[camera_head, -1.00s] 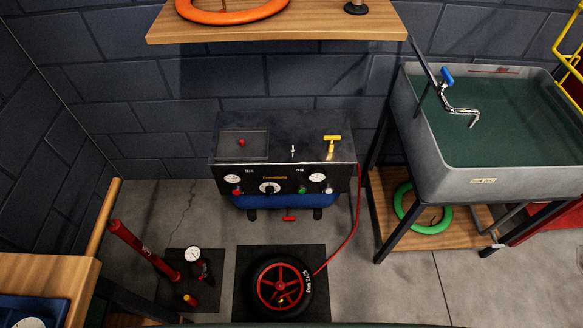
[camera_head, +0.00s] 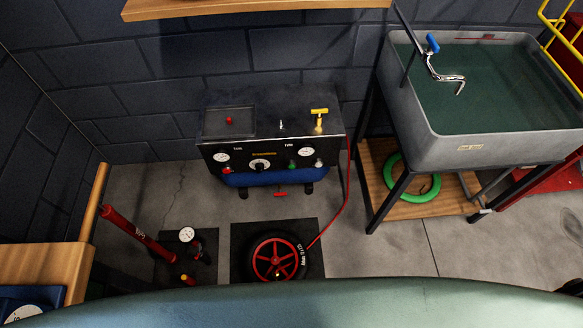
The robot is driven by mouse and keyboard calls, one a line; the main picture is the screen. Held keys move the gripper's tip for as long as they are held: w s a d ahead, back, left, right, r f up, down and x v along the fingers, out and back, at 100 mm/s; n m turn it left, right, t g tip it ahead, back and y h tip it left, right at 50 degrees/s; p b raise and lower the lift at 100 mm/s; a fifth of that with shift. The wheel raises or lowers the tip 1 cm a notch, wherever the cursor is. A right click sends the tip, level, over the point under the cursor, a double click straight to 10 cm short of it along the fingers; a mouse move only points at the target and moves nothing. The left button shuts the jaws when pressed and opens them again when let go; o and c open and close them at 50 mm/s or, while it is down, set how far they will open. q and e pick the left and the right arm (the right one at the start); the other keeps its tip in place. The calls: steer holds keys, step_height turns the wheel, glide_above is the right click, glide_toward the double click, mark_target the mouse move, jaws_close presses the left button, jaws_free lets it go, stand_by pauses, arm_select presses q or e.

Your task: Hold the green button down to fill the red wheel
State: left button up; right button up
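The compressor (camera_head: 270,125) is a dark box with a blue lower part, standing against the wall. Its front panel carries a green button (camera_head: 292,164), a red button (camera_head: 227,170), a black knob and two white gauges (camera_head: 305,154). The wheel with red spokes and a black tyre (camera_head: 276,257) lies on a dark mat (camera_head: 240,240) on the floor below it. A red hose (camera_head: 346,190) runs from the compressor's right side to the wheel. Neither of my grippers is in view, and nothing touches the green button.
A grey sink (camera_head: 450,137) with water and a tap stands at the right, a green ring (camera_head: 412,197) on its lower shelf. A red pump (camera_head: 135,235) and gauge stand left of the wheel. A wooden bench (camera_head: 45,265) is at the left. A large pale green surface (camera_head: 330,305) fills the bottom edge.

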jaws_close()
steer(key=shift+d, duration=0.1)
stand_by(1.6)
